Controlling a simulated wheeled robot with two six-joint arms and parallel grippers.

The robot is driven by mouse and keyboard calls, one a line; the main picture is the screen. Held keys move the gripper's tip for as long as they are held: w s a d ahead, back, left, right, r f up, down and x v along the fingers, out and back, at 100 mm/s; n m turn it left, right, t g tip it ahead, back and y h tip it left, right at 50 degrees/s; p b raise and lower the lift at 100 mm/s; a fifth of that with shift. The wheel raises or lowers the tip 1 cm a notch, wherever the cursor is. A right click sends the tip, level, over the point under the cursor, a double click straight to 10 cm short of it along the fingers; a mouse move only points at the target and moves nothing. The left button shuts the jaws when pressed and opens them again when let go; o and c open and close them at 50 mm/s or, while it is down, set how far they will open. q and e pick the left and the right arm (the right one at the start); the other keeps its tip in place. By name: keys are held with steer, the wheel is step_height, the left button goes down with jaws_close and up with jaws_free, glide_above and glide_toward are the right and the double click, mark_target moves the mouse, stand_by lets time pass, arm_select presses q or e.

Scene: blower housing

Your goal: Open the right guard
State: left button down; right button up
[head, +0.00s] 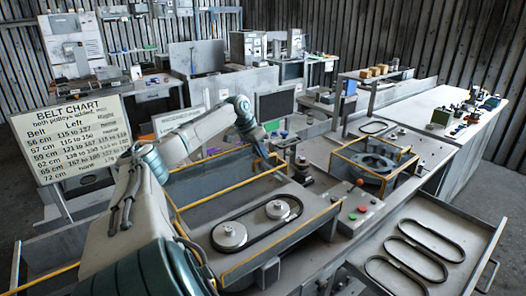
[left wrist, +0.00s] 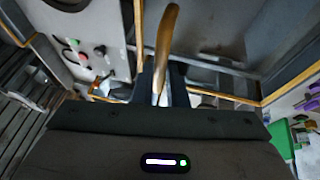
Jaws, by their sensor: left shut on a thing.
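My left gripper (head: 262,150) is at the far yellow-edged side of the grey housing in the middle. In the left wrist view it is shut on a yellow bar (left wrist: 166,45) that runs up between its fingers (left wrist: 160,90). In the head view my gripper and the housing wall largely hide this grip. The housing has yellow-edged grey guard panels (head: 208,178) around two silver pulleys with a black belt (head: 256,225). To the right, another yellow-railed frame (head: 375,152) surrounds a round grey part. I cannot tell which panel the held bar belongs to. My right gripper is not in view.
A control box with red and green buttons (head: 355,207) stands right of the belt. Loose belts lie in an open drawer (head: 478,228) at front right. A belt chart (head: 70,140) stands at left. A white bench (head: 425,110) with small parts is at the far right.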

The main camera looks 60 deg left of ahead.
arm_select(q)
steer(key=shift+a+r, duration=0.1)
steer(key=shift+r, duration=0.05)
steer(key=c, duration=1.5)
jaws_free()
steer(key=shift+a, duration=0.1)
steer(key=shift+o, duration=0.2)
steer(key=shift+s+a, duration=0.1)
steer(key=shift+s+a+r+b, duration=0.1)
steer(key=shift+s+r+b, duration=0.2)
steer(key=shift+b, duration=0.15)
steer(key=b+v, duration=0.6)
steer(key=v, duration=0.3)
steer(key=shift+r, duration=0.4)
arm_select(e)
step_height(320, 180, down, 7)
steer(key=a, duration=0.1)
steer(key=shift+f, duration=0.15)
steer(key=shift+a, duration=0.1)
